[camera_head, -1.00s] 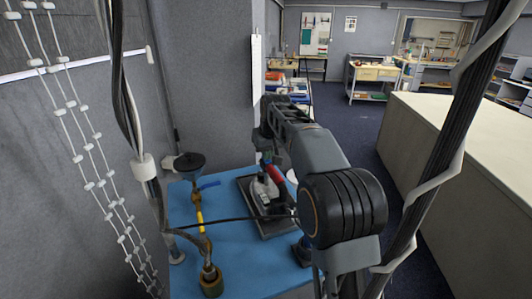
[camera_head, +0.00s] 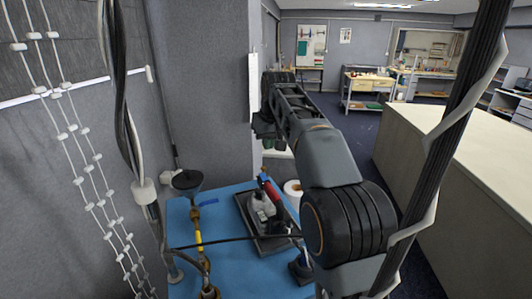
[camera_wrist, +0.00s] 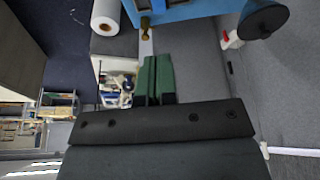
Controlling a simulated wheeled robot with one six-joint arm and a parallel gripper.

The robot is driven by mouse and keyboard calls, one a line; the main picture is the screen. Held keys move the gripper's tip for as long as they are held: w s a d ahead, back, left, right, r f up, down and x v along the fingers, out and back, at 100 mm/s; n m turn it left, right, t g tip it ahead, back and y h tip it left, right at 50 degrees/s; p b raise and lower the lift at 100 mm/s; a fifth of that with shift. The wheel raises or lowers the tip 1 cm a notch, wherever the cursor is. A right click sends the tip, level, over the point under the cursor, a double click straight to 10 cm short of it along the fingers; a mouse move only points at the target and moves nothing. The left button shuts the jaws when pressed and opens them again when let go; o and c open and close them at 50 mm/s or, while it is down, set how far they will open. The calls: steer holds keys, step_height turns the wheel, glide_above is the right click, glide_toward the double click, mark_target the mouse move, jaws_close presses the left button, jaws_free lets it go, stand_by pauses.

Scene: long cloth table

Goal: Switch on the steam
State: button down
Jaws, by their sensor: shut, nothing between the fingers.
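A brass pipe (camera_head: 207,271) with a yellow sleeve (camera_head: 198,240) stands on the blue table. The cup also shows at the top right of the wrist view (camera_wrist: 265,18). No label marks the steam control. My gripper (camera_wrist: 157,62) has green fingers, close together and empty. In the head view it is partly hidden by my arm, raised beyond the table's far edge, to the right of the lever and apart from it.
A grey wall stands close on the left. A long pale counter (camera_head: 450,150) stands on the right, with floor between.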

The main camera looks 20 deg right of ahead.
steer(key=shift+s+r, duration=0.25)
steer(key=shift+r, duration=0.45)
steer(key=shift+w, duration=0.1)
steer(key=shift+w+r+b, duration=0.3)
steer(key=shift+w+b, duration=0.25)
steer(key=b, duration=0.1)
glide_toward(263, 175)
steer(key=w+f, duration=0.2)
steer(key=f, duration=0.1)
steer(key=w+f, duration=0.1)
steer(key=shift+a+f, duration=0.15)
steer(key=shift+f, duration=0.1)
steer(key=shift+w+f, duration=0.1)
steer(key=shift+f, duration=0.85)
steer(key=shift+f, duration=0.1)
